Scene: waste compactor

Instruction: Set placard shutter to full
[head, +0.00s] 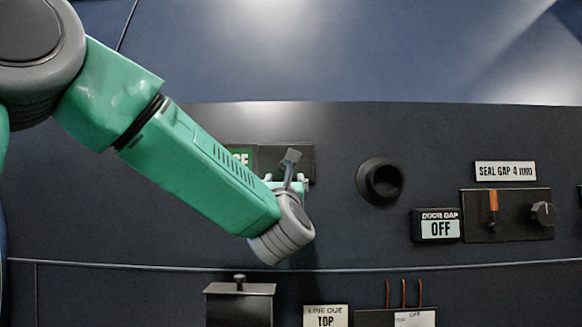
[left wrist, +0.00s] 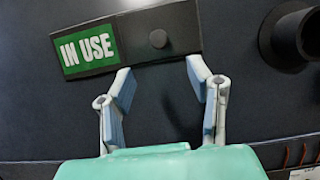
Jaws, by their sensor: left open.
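The placard (left wrist: 88,49) is a dark plate on the panel with a green "IN USE" sign showing at its left. In the left wrist view a dark shutter with a small round knob (left wrist: 158,39) covers the right part. In the head view the placard (head: 265,161) is partly hidden by my left arm. My left gripper (left wrist: 160,72) is open and empty, its fingers pointing at the panel just below the placard. The knob appears beyond the gap between the fingertips, apart from both. In the head view the left gripper (head: 289,168) overlaps the placard. My right gripper is not in view.
A round black port (head: 381,181) protrudes right of the placard. Further right are a "DOOR GAP OFF" display (head: 437,228) and an orange lever (head: 493,201) with a dial (head: 542,213). Below are a dark box (head: 240,303) and a "LINE DUE TOP" label (head: 325,317).

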